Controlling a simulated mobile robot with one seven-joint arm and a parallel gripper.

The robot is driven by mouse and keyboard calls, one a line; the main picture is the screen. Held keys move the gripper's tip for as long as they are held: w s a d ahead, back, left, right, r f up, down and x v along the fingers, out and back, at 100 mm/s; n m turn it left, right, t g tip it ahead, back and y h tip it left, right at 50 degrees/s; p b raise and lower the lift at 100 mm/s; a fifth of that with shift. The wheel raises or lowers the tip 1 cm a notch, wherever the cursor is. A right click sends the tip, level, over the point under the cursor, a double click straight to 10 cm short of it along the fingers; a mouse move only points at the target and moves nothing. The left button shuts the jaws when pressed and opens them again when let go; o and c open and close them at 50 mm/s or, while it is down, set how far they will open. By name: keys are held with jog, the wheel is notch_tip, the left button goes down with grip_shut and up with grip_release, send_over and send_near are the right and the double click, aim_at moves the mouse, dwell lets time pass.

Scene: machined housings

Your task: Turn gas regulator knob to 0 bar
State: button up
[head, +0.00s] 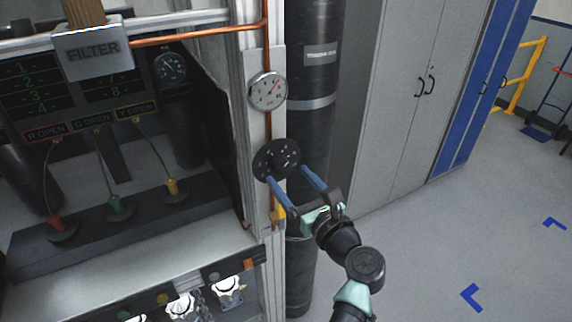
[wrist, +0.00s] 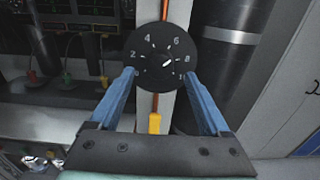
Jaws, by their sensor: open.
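The regulator knob is a round black dial with white numbers, on a pale upright post, in the head view (head: 276,160) and upper middle of the wrist view (wrist: 158,48). Numbers 2, 4, 6 and 8 can be read in the wrist view. A white mark near its centre seems to point between 6 and 8. My gripper (head: 286,173) is open, with blue fingers at the lower left and lower right of the dial in the wrist view (wrist: 158,76). I cannot tell whether they touch it.
A copper pipe (head: 199,35) runs to the post. A yellow part (wrist: 155,123) is below the knob. A dark gas cylinder (head: 313,76) stands just right of the post. Grey cabinets (head: 398,107) are behind.

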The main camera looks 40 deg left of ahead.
aim_at(280, 165)
jog(key=shift+x, duration=1.45)
grip_shut()
